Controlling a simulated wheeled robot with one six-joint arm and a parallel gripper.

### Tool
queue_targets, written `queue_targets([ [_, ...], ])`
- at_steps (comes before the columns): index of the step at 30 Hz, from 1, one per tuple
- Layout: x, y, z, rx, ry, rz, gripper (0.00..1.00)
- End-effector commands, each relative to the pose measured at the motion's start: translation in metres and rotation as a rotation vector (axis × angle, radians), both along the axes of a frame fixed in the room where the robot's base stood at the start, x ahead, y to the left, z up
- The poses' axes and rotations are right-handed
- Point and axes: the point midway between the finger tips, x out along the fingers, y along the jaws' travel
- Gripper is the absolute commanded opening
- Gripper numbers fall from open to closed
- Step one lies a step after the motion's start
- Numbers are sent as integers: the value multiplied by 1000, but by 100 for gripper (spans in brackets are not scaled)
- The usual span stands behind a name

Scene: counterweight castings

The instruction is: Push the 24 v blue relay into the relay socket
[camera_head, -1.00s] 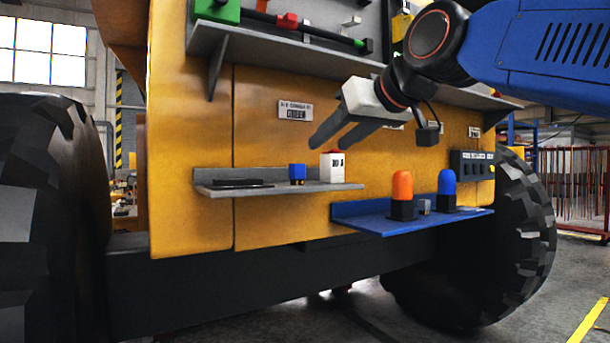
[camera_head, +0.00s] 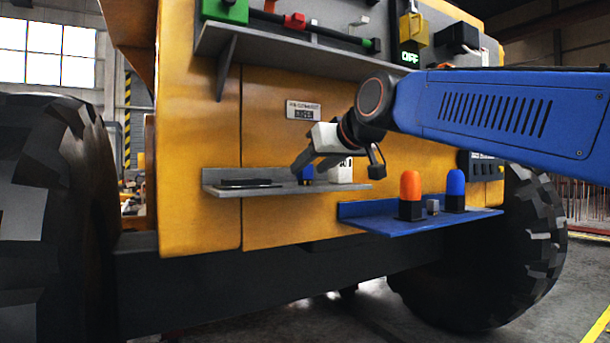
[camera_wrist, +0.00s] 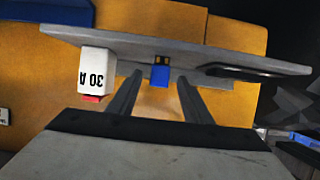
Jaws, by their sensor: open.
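The blue relay (camera_head: 307,174) stands on the grey shelf (camera_head: 215,190). It has a dark side with small gold marks, which show in the wrist view (camera_wrist: 160,74). My gripper (camera_head: 302,164) is open at the relay in the head view and partly covers it. In the wrist view its two fingers (camera_wrist: 160,88) lie either side of the relay, with visible gaps and nothing gripped. I cannot tell for certain which item is the relay socket. A dark panel with several slots (camera_head: 483,166) is at the right of the yellow body.
A white block marked 30 A (camera_wrist: 95,73) stands close beside the relay. A flat black piece (camera_head: 250,183) lies on the other side. A lower blue shelf (camera_head: 385,225) holds an orange lamp (camera_head: 410,190), a blue lamp (camera_head: 456,187) and a small grey block. An upper grey shelf (camera_head: 290,50) overhangs.

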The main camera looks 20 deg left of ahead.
Motion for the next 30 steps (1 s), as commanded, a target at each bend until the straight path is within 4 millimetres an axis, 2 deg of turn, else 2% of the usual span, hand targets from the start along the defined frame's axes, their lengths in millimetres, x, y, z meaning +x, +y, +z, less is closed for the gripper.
queue_targets([
  [8, 22, 25, -17, -1, 1, 0, 45],
  [16, 24, 28, -18, 0, 0, 0, 45],
  [21, 24, 28, -18, -1, 1, 0, 5],
  [22, 24, 28, -18, -1, 1, 0, 1],
  [30, 24, 28, -17, 0, 0, 0, 1],
])
